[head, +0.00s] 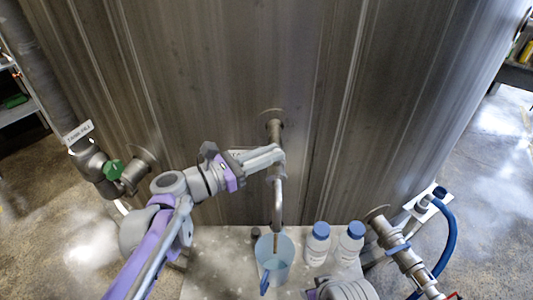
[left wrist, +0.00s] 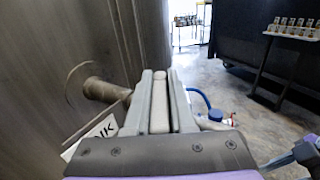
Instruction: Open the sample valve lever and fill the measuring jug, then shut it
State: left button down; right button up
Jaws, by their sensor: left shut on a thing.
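The sample valve (head: 274,122) comes out of the tall metal tank wall, with its spout (head: 277,205) pointing down. My left gripper (head: 272,157) is at the valve, shut on the lever. In the left wrist view the grey lever (left wrist: 160,100) lies between the fingers. The lever is mostly hidden by the fingers in the head view. The translucent blue measuring jug (head: 284,262) stands upright below the spout. A thin brownish streak shows between the spout and the jug; its fill level is unclear.
Two white bottles with blue caps (head: 317,243) (head: 349,243) stand right of the jug on a pale speckled shelf (head: 215,260). A pipe fitting (head: 400,252) and a blue hose (head: 448,235) are at right.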

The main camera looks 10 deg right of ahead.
pick_arm(q)
jog(key=c, duration=0.8)
grip_release()
jog(key=shift+o, duration=0.2)
jog(key=shift+a, duration=0.1)
jog(key=v, duration=1)
jog(key=shift+s+a, duration=0.2)
jog(key=shift+a, duration=0.05)
